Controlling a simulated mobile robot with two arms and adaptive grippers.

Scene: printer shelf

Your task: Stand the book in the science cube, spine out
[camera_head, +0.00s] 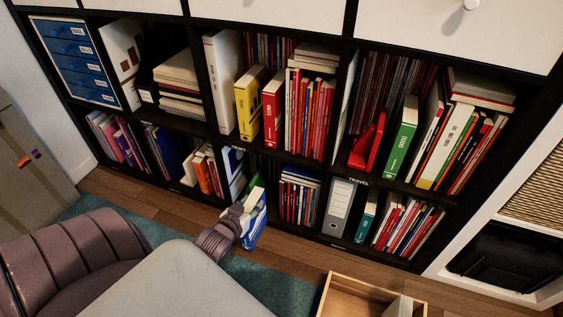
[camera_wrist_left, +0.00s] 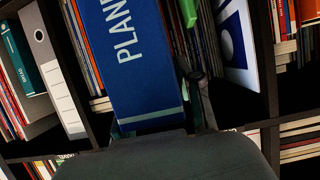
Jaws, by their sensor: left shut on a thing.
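A blue book with white lettering that begins "PLAN" fills the upper middle of the left wrist view (camera_wrist_left: 128,62). In the head view the blue book (camera_head: 257,226) is at the front of a lower middle cube, tilted, its lower part in front of the shelf. My left gripper (camera_head: 238,218) is shut on it; its fingers show beside the book in the left wrist view (camera_wrist_left: 165,122). A green item (camera_head: 254,193) is just behind the book. I cannot read a science label on any cube. My right gripper is not in view.
A white and blue file (camera_head: 233,166) stands left of the book, with several thin books (camera_head: 300,197) to its right. A grey binder (camera_head: 338,206) stands one cube further right. An open wooden box (camera_head: 345,297) is on the floor at the front.

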